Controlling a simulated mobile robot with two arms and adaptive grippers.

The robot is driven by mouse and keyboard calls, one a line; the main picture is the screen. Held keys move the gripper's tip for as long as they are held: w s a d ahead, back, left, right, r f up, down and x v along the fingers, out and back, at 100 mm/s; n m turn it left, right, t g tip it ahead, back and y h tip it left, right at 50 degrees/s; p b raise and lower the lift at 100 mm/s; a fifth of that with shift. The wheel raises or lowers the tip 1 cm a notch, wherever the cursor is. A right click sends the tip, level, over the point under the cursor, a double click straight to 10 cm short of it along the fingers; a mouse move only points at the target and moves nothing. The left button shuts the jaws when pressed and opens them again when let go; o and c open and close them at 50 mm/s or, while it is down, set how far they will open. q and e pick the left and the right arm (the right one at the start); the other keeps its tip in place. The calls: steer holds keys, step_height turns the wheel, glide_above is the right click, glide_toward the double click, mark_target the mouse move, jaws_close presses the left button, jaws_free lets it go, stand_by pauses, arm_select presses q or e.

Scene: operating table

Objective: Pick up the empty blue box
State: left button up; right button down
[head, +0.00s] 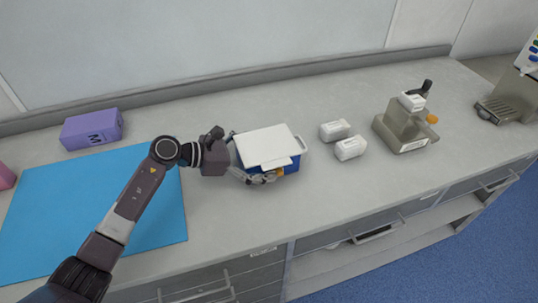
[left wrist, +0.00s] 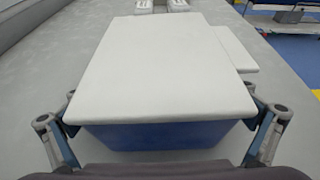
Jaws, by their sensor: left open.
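The blue box (head: 290,168) with a white lid (head: 264,145) stands on the counter in the middle of the head view. The closed lid hides its inside. In the left wrist view the blue wall (left wrist: 150,135) shows under the lid (left wrist: 160,60). My left gripper (head: 243,157) reaches the box's left end. Its open fingers (left wrist: 160,130) stand on either side of the box, and I cannot tell whether they touch it. The gripper partly hides the box's near left side in the head view. My right gripper is not in view.
Two white packs (head: 350,148) lie right of the box, with a grey-green device (head: 405,125) beyond them. A purple box (head: 91,130) and a blue mat (head: 100,215) are at the left. The counter in front of the box is clear up to its edge.

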arm_select(q)
steer(key=shift+c, duration=0.4)
steer(key=c, duration=1)
steer(key=shift+r, duration=0.1)
steer(key=shift+c, duration=1.1)
